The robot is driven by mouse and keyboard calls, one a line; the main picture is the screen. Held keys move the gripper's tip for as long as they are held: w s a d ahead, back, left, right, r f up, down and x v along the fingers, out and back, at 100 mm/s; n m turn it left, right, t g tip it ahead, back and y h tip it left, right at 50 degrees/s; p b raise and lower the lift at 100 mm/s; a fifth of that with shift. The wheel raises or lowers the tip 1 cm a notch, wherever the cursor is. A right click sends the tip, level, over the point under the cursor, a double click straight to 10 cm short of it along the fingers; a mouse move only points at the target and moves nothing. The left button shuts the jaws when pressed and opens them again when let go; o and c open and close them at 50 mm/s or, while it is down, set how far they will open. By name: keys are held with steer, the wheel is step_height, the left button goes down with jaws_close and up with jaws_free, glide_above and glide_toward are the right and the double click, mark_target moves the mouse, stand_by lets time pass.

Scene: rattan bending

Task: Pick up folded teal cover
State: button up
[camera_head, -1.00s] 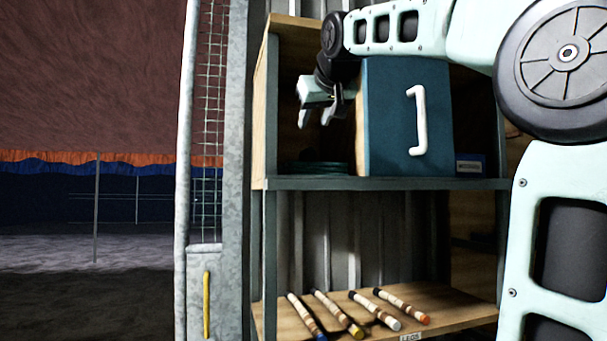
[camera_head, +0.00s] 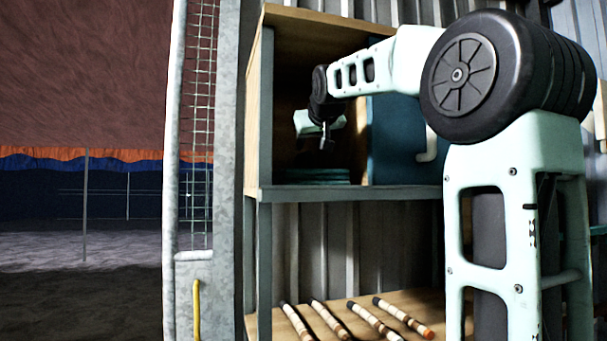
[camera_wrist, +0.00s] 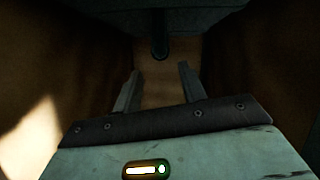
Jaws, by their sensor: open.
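The folded teal cover (camera_head: 316,175) lies flat in layers on the upper shelf, in the open left compartment beside the blue door. My gripper (camera_head: 326,138) is inside that compartment, above the cover, pointing down. A gap shows between the fingers and the cover. In the wrist view my gripper (camera_wrist: 158,88) has its two fingers apart, with nothing seen between them but a brown surface. A dark greenish shape (camera_wrist: 195,20) fills the top of the wrist view; I cannot tell what it is.
The blue door (camera_head: 395,145) with a white handle stands close right of my gripper. A wooden side wall (camera_head: 259,110) bounds the compartment at left. Below the shelf edge (camera_head: 350,192), several banded sticks (camera_head: 375,320) lie on a lower board. A mesh gate (camera_head: 200,120) stands at left.

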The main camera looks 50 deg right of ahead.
steer(key=shift+a+f+p+x, duration=0.15)
steer(key=shift+p+x, duration=0.6)
steer(key=shift+x, duration=0.85)
steer(key=shift+a+f+p+x, duration=0.1)
steer(key=shift+p+x, duration=0.65)
steer(key=shift+x, duration=0.85)
jaws_close()
